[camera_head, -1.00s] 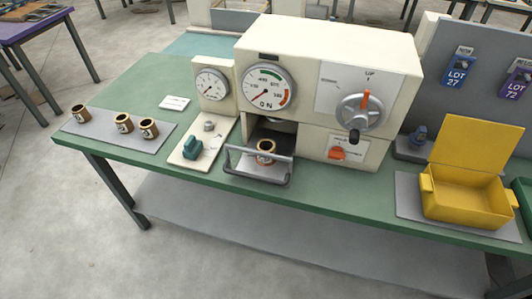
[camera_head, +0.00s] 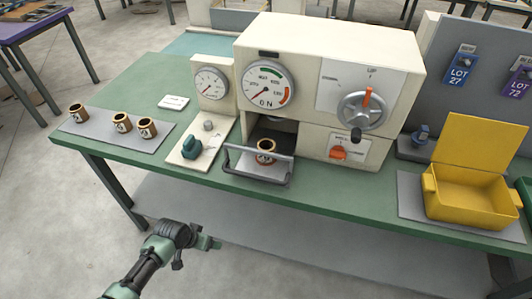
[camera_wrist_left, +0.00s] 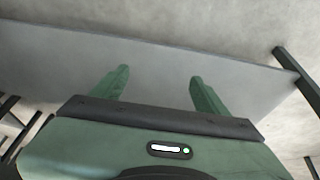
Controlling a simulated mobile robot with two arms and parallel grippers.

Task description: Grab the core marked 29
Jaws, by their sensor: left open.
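Several small brown cores with pale number labels are in the head view. A left core (camera_head: 77,112), a middle core (camera_head: 122,123) and a right core (camera_head: 147,128) stand on a grey mat (camera_head: 95,136) at the table's left end. Another core (camera_head: 266,150) sits inside the machine's bay behind a grey bar handle. The label numbers are too small to read surely. My left gripper (camera_head: 207,243) is in front of the table, below its front edge and apart from all cores. In the left wrist view its two green fingers (camera_wrist_left: 155,88) are spread and empty.
The cream winder machine (camera_head: 322,85) with gauges and a red-handled dial stands mid-table. A teal switch (camera_head: 191,148) sits on a plate to its left. A yellow open box (camera_head: 470,193) is at right. A grey lower shelf (camera_head: 260,240) lies under the green table (camera_head: 340,200).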

